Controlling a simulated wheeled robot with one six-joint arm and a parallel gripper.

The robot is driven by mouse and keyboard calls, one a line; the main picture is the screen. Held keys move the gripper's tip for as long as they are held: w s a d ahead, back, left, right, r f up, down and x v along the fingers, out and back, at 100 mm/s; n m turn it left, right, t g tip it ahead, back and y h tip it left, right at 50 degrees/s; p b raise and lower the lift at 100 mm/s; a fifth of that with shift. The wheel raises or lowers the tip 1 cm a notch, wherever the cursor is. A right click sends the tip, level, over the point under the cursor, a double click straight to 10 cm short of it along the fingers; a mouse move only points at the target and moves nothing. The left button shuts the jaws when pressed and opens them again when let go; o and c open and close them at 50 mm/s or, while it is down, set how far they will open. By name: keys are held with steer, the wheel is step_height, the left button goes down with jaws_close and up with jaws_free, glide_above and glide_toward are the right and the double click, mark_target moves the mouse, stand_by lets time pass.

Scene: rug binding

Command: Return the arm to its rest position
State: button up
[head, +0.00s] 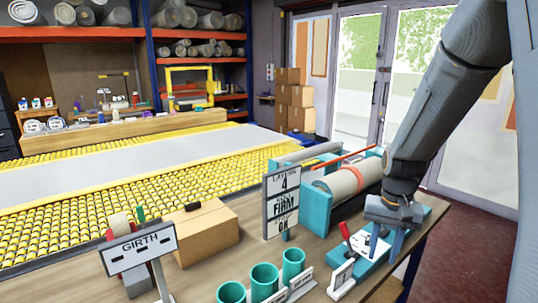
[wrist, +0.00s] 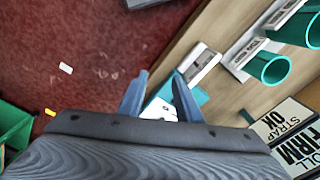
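My gripper (head: 384,254) hangs at the end of my arm on the right of the head view, fingers pointing down, over the front right part of the bench. In the wrist view my gripper (wrist: 160,80) has its two fingers spread apart with nothing held between them. Below it is a teal base (head: 362,268) with a red-handled tool (head: 347,236). Part of a white and teal item shows beyond the fingers in the wrist view; whether the fingers touch it I cannot tell.
A rolled rug (head: 340,187) lies in a teal cradle behind my gripper. A sign board (head: 282,200), teal cups (head: 265,277), a cardboard box (head: 207,235) and a GIRTH sign (head: 138,248) stand along the bench (head: 195,278). Red floor (wrist: 60,45) lies beyond the bench edge.

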steer(key=s+a+r+n, duration=0.1)
steer(key=s+a+n, duration=0.3)
steer(key=s+a, duration=0.6)
steer(key=s, duration=0.3)
steer(key=shift+n+t, duration=0.3)
steer(key=shift+t, duration=0.1)
